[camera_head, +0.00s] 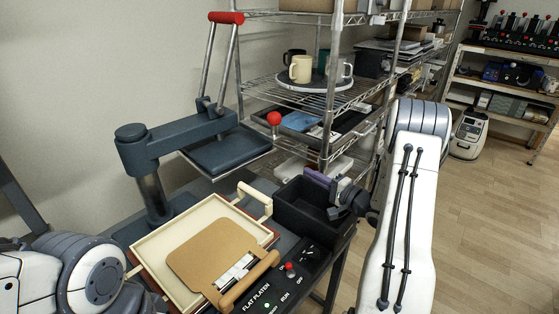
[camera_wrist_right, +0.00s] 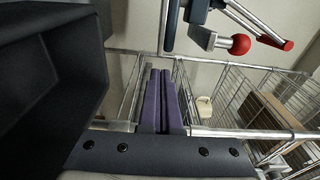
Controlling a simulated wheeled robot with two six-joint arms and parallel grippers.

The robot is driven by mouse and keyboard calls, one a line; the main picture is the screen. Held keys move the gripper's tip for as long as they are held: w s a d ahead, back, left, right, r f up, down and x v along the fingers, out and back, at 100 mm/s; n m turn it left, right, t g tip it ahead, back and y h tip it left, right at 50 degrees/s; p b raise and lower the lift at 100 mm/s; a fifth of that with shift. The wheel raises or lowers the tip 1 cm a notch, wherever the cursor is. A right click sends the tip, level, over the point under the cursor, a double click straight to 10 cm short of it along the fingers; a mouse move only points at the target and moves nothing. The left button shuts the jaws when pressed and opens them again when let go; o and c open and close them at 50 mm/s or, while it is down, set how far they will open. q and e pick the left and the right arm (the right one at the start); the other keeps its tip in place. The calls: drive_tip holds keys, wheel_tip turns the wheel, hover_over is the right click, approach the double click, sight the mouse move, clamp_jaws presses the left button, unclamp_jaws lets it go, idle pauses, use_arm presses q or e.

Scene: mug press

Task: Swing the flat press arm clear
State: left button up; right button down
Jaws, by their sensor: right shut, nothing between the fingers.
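The flat press arm (camera_head: 185,138) is dark blue-grey and runs from its post (camera_head: 152,190) toward the back right. Its flat platen (camera_head: 228,152) hangs behind the press bed, not over it. A lever with a red grip (camera_head: 226,17) stands up from the arm, and a red ball knob (camera_head: 274,118) sits at its right end. The knob (camera_wrist_right: 239,44) also shows in the right wrist view. My right gripper (camera_head: 316,180), with purple fingers (camera_wrist_right: 161,100), is shut and empty, below and right of the knob and apart from it. My left gripper is out of view.
The cream-rimmed bed (camera_head: 146,247) holds a tan sheet with a white patch. A black bin (camera_head: 300,212) stands beside my right gripper. A control panel (camera_head: 285,275) is in front. A wire shelf (camera_head: 270,85) with mugs on a round tray stands close behind the platen.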

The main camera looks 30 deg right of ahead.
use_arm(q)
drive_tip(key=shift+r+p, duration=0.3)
use_arm(e)
drive_tip(key=x, duration=1.3)
drive_tip(key=shift+w+a+f, duration=0.15)
drive_tip(key=shift+w+a, duration=0.1)
drive_tip(key=shift+w, duration=0.1)
